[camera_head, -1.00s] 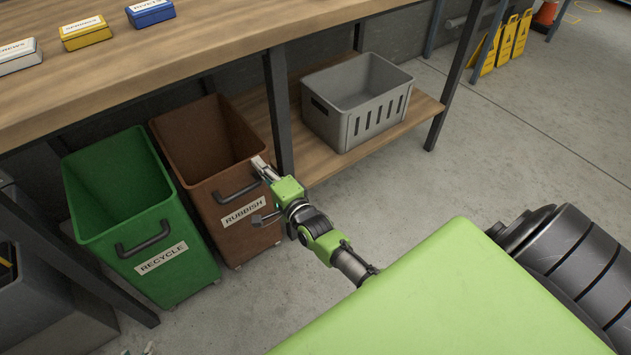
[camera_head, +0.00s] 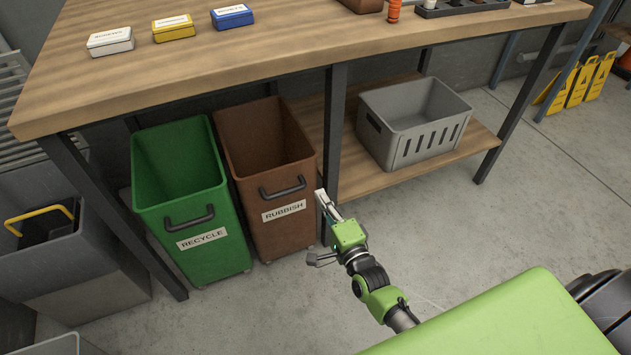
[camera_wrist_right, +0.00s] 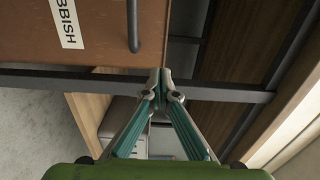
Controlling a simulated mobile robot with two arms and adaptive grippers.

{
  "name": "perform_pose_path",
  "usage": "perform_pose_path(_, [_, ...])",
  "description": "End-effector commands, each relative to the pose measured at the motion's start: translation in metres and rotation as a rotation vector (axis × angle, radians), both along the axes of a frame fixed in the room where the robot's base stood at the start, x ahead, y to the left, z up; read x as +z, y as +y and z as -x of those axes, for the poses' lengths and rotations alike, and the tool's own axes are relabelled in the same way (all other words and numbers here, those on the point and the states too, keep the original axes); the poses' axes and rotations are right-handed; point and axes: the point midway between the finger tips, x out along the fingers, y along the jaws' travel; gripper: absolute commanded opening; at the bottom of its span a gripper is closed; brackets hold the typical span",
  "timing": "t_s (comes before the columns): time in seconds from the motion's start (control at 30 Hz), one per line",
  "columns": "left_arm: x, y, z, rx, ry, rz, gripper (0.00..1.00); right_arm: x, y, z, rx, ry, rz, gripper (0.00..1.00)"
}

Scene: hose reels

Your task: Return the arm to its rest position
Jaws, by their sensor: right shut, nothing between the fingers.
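My right arm, with its green and dark wrist, reaches in from the lower right in the head view. My right gripper (camera_head: 322,196) is shut and empty, just in front of the right side of the brown RUBBISH bin (camera_head: 284,222). In the right wrist view, the gripper's teal-backed fingers (camera_wrist_right: 160,78) meet at the tips with nothing between them. The brown bin (camera_wrist_right: 100,30) with its label and handle shows beyond the tips there. I cannot tell the exact gap between gripper and bin. My left gripper is not in view.
A green RECYCLE bin (camera_head: 205,258) stands left of the brown bin. A grey crate (camera_head: 425,150) sits on the bench's lower shelf (camera_head: 365,182). A dark bench leg (camera_head: 334,135) stands close behind the gripper. The workbench (camera_head: 290,45) is above. Open floor (camera_head: 275,315) lies in front.

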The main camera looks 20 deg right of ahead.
Motion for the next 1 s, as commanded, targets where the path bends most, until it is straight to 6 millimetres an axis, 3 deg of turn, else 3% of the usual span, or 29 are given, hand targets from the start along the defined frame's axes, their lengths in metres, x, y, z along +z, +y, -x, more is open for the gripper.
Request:
perform_pose_path(0.2, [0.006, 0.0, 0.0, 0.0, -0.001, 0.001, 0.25, 0.0, -0.001, 0.026, 0.0, 0.001, -0.001, 0.0])
perform_pose_path(0.57, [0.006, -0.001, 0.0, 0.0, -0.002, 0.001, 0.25, -0.003, 0.008, 0.032, 0.028, 0.041, 0.057, 0.0])
perform_pose_path(0.77, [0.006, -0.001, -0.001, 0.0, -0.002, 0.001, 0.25, -0.017, 0.041, 0.053, 0.173, 0.223, 0.352, 0.0])
perform_pose_path(1.0, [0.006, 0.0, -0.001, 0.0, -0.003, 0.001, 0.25, -0.033, 0.062, 0.113, 0.427, 0.463, 0.801, 0.0])
